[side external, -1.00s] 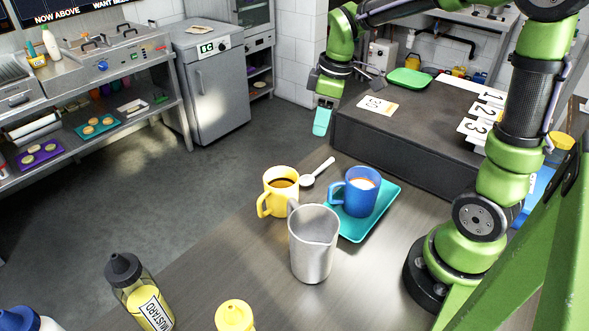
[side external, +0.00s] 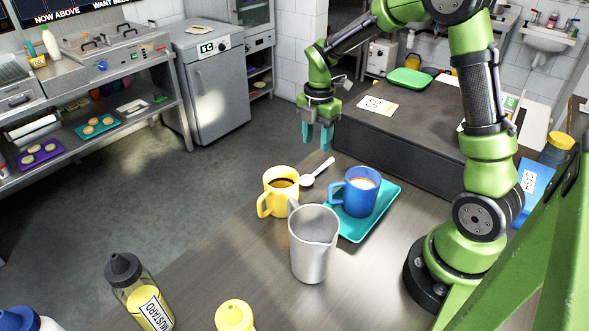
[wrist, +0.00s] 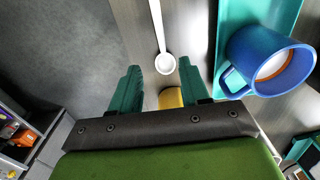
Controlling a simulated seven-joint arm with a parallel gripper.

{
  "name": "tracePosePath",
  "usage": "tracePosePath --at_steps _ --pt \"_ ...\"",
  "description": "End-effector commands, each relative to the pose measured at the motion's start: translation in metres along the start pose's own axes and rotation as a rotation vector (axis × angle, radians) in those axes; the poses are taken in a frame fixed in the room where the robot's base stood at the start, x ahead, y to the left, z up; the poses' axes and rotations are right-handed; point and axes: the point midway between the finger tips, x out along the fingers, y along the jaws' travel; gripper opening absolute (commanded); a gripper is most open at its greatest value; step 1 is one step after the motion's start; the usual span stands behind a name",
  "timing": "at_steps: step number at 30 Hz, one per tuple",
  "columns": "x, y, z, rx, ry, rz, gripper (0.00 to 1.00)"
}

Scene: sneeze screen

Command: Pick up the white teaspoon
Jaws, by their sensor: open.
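The white teaspoon (side external: 317,172) lies on the metal counter (side external: 221,243), between the yellow mug and the blue mug. In the wrist view the teaspoon (wrist: 163,50) has its bowl close to the gap between my fingers, with the handle running up to the top edge. My gripper (side external: 318,137) hangs above the far edge of the counter, fingers pointing down, above and apart from the teaspoon. In the wrist view my gripper (wrist: 163,90) has its two teal fingers spread, with nothing held between them.
The yellow mug (side external: 279,196) stands just left of the teaspoon. The blue mug (side external: 359,193) sits on a teal tray (side external: 385,208) to its right. A metal pitcher (side external: 312,250) stands nearer the camera. A mustard bottle (side external: 143,297) is at front left. A dark raised block (side external: 400,152) lies behind.

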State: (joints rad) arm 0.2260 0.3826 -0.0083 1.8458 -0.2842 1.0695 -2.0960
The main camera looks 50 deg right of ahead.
Motion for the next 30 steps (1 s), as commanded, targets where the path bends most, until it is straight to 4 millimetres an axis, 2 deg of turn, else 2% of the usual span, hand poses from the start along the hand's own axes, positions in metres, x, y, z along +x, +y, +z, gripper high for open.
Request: tracePosePath --at_steps 3,6,11,21,30 --pt "0.023 -0.001 0.000 0.000 0.001 -0.004 0.46" --pt "0.035 -0.001 0.000 0.001 0.001 -0.003 0.46" --pt "0.044 -0.001 0.000 0.001 0.000 -0.001 0.46" --pt "0.089 -0.003 -0.001 0.001 0.000 -0.001 0.46" --pt "0.093 -0.003 -0.001 0.002 0.000 0.001 0.44"
